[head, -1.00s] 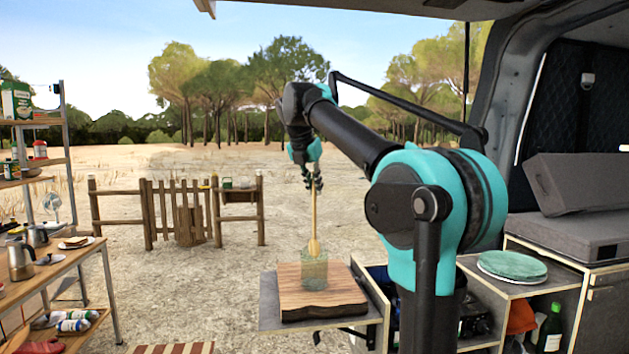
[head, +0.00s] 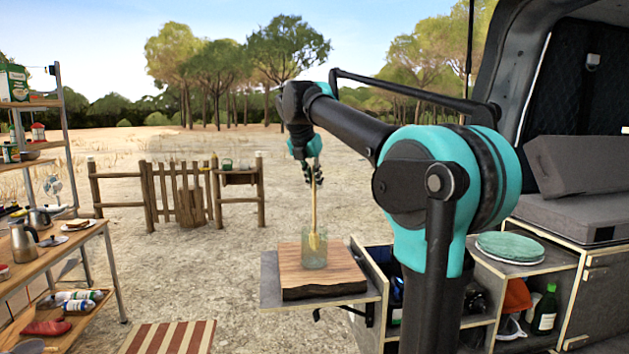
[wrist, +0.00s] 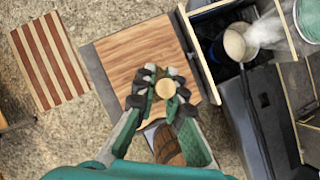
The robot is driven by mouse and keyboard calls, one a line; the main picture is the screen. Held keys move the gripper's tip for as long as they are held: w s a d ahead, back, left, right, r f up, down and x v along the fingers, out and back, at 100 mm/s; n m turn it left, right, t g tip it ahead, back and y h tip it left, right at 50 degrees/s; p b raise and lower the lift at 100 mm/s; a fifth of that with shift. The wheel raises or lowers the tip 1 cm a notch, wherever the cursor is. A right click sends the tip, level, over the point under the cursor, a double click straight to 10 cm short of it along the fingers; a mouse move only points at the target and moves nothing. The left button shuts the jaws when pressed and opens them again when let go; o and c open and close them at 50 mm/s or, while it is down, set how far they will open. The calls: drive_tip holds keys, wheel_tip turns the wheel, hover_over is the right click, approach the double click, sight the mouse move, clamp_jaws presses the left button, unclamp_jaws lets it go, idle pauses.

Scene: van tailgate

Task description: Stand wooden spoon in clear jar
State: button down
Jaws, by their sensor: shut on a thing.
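A wooden spoon (head: 314,207) hangs upright, bowl down, from my gripper (head: 314,180). My gripper is shut on the top of its handle. In the wrist view the round handle end (wrist: 165,88) shows between the fingertips (wrist: 160,96). The clear jar (head: 313,258) stands upright on a wooden board (head: 290,281). In the head view the spoon's bowl overlaps the upper part of the jar and looks to be within its rim. The jar's glass makes the bowl's lower tip hard to tell. I cannot make out the jar in the wrist view.
The board lies on a grey shelf (head: 270,285) by the van's drawer (head: 378,272). A green round cushion (head: 510,247) sits on the cabinet at right. A cluttered wooden table (head: 65,248) stands at left, and a striped mat (head: 170,338) lies on the ground in front.

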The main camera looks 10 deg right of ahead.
drive_tip(key=c, duration=1.5)
unclamp_jaws()
drive_tip(key=shift+c, duration=0.2)
drive_tip(key=v, duration=1.2)
